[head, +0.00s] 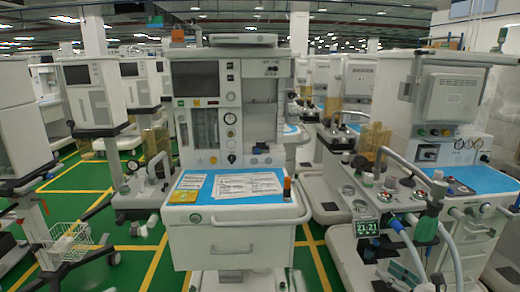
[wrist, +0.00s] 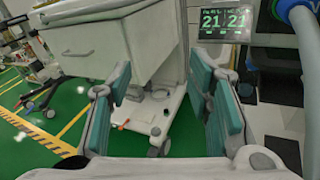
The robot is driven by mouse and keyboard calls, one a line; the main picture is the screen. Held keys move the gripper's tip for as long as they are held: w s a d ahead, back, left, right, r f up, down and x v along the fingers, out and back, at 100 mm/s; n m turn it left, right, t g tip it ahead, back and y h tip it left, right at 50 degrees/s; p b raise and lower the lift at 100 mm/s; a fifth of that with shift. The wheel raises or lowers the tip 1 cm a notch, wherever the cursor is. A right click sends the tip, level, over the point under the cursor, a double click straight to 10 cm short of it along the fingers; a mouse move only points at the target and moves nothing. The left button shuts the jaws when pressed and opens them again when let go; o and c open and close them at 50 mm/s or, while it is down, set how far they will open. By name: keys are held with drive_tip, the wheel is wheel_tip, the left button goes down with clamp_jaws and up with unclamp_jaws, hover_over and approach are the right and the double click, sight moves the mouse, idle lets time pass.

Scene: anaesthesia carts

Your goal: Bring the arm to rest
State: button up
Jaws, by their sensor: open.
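My gripper (wrist: 160,88) shows in the wrist view, with one teal-padded finger on the left and one on the right. The fingers stand wide apart and nothing is held between them. Past the fingertips are the green floor and the base of a white cart (wrist: 90,48).
An anaesthesia cart (head: 236,236) with papers (head: 246,185) on its blue top stands in the middle. Another cart with hoses and a 21:21 display (head: 367,228) stands at right; that display (wrist: 221,20) is near the right finger in the wrist view. Green floor (head: 135,262) is open at left.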

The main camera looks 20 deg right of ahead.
drive_tip(key=s+a+r+n+g+y+p, duration=0.1)
drive_tip(key=a+r+n+g+y+p, duration=0.15)
drive_tip(key=a+r+n+g, duration=0.7)
drive_tip(key=s+a+r+n+g+y+p, duration=0.1)
drive_tip(key=a+r+n+g+y, duration=0.3)
drive_tip(key=a+r+n, duration=1)
drive_tip(key=s+a+r+n+h+p, duration=0.2)
drive_tip(key=s+a+r+n+h, duration=0.3)
drive_tip(key=s, duration=0.5)
drive_tip(key=s+a+r+n+h+p, duration=0.2)
drive_tip(key=s+a+r+n+h, duration=0.2)
drive_tip(key=s+r, duration=0.5)
drive_tip(key=s+a+n+t, duration=0.1)
drive_tip(key=a+n, duration=0.1)
drive_tip(key=n, duration=0.1)
drive_tip(key=shift+s+r+h, duration=0.3)
drive_tip(key=shift+r+h, duration=0.05)
drive_tip(key=shift+r, duration=0.05)
